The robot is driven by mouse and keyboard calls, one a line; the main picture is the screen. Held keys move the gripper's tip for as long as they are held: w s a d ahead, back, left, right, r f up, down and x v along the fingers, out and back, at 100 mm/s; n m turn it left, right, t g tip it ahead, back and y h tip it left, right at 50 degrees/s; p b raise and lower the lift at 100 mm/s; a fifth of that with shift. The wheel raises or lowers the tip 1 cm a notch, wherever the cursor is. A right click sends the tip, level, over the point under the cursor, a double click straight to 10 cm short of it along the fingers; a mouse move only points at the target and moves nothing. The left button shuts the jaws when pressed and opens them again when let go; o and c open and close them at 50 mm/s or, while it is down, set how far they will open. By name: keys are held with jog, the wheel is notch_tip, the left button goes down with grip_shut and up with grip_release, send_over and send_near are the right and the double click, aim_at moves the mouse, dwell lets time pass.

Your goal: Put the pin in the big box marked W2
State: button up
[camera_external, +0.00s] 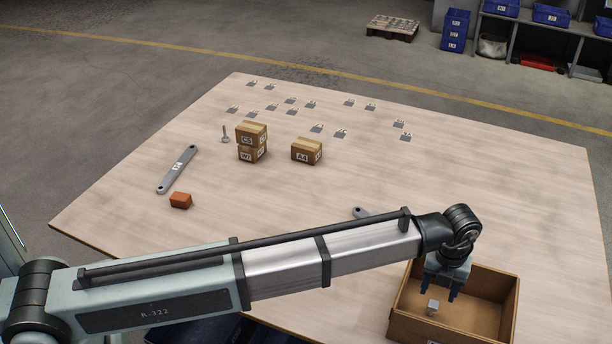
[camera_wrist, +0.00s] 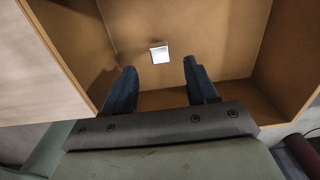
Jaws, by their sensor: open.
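The big box (camera_external: 509,312) is an open brown carton at the front right of the table. Its label is cut off at the picture's bottom, so I cannot read it. My gripper (camera_external: 453,293) points down over the box, its dark fingers apart. In the wrist view, nothing is between the fingers (camera_wrist: 159,76). A small light grey, square-topped piece (camera_external: 432,307) is inside the box, apart from the fingers; it also shows in the wrist view (camera_wrist: 159,54). I cannot tell whether it is the pin. A slim grey pin-like piece (camera_external: 225,134) stands on the table at the far left.
Two stacked small cartons (camera_external: 252,142) and a single carton (camera_external: 306,151) stand mid-table. A grey link bar (camera_external: 177,169) and an orange block (camera_external: 181,200) lie at left. Several small brackets (camera_external: 317,128) lie at the back. The table's right side is clear.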

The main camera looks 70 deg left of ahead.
aim_at(434, 304)
jog(key=shift+r, duration=2.8)
